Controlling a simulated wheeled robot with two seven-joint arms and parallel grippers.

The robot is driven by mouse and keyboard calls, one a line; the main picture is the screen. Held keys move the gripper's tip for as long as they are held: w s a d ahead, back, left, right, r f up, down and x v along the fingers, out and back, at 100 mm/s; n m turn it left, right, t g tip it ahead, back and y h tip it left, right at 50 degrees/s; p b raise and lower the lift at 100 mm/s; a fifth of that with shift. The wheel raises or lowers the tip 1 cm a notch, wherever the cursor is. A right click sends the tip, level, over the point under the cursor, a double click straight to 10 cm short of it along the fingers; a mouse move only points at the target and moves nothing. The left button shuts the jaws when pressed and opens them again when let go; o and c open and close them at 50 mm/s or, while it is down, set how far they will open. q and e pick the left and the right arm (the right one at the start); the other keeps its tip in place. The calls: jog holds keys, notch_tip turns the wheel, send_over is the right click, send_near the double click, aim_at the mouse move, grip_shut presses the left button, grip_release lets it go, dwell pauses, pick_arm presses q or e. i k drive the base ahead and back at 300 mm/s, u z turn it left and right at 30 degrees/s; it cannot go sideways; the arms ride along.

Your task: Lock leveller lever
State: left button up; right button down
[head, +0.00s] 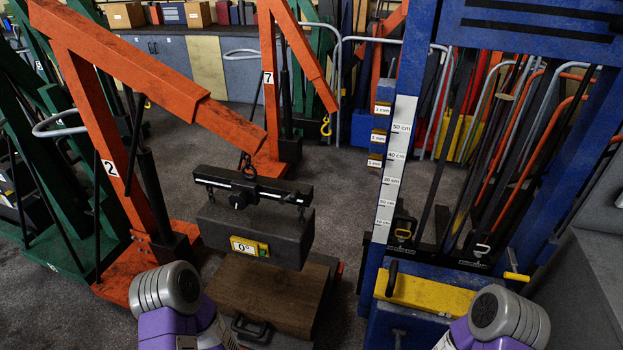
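A black load leveller bar (254,187) hangs from the hook (247,160) of the orange crane marked 2 (110,172). Parts of both my purple and grey arms show at the bottom edge. Neither gripper shows.
A brown block (262,287) lies under the hanging load. A blue frame with a cm scale (393,180) and a yellow bar (430,292) stands at right. Another orange crane marked 7 (270,90) stands behind. Grey floor (340,180) is clear between the load and the blue frame.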

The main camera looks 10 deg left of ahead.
aim_at(295, 195)
jog(key=i, duration=0.9)
